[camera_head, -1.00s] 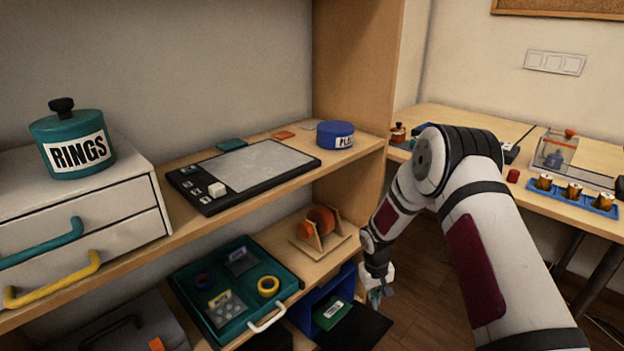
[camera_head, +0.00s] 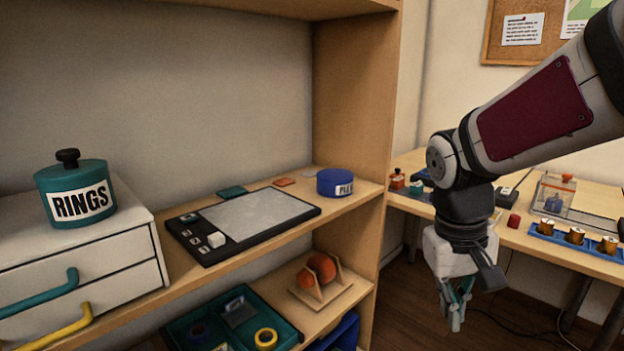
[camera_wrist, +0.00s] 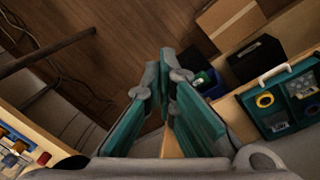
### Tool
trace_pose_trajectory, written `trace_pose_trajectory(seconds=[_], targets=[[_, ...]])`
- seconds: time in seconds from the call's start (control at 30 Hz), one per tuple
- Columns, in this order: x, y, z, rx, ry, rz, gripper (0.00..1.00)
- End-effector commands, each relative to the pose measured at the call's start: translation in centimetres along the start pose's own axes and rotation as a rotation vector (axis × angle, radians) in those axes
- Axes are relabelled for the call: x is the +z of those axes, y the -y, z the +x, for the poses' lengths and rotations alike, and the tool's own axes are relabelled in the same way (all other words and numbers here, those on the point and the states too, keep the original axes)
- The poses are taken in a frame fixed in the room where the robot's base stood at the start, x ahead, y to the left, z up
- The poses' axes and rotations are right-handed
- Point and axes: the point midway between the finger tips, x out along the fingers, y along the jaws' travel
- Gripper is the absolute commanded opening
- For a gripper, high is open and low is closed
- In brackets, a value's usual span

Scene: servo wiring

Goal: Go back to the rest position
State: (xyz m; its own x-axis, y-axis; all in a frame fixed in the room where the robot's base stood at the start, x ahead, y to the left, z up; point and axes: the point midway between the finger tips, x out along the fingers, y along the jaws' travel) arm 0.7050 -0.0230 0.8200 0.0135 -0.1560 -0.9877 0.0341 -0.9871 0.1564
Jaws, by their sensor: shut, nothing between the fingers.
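My gripper (camera_head: 457,308) hangs in the air in front of the shelf unit's right side, between the shelf and the table behind, pointing down. Its teal-padded fingers are shut and hold nothing. In the wrist view the fingers (camera_wrist: 163,75) point down over the wooden floor, apart from any object. My arm comes in from the upper right of the head view.
The wooden shelf (camera_head: 340,205) at left bears a teal RINGS jar (camera_head: 75,195), a white drawer unit (camera_head: 110,265), a black panel (camera_head: 255,222) and a blue container (camera_head: 335,183). A teal tray (camera_head: 215,320) lies below. The table (camera_head: 455,225) at right carries a blue rack (camera_head: 560,240).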

Motion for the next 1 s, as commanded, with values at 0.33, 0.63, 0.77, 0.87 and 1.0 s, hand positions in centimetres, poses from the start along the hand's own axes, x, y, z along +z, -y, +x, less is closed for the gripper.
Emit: trace_pose_trajectory(seconds=[0.33, 0.63, 0.77, 0.87, 1.0], targets=[[12.9, 0.7, -4.1, -0.070, -0.008, 0.045, 0.00], [20.2, 2.0, -4.0, -0.130, -0.010, 0.054, 0.00], [22.4, 2.5, -3.7, -0.151, -0.011, 0.053, 0.00], [23.4, 2.8, -4.0, -0.163, -0.014, 0.052, 0.00], [22.9, 2.3, -6.1, -0.161, -0.033, 0.053, 0.00]])
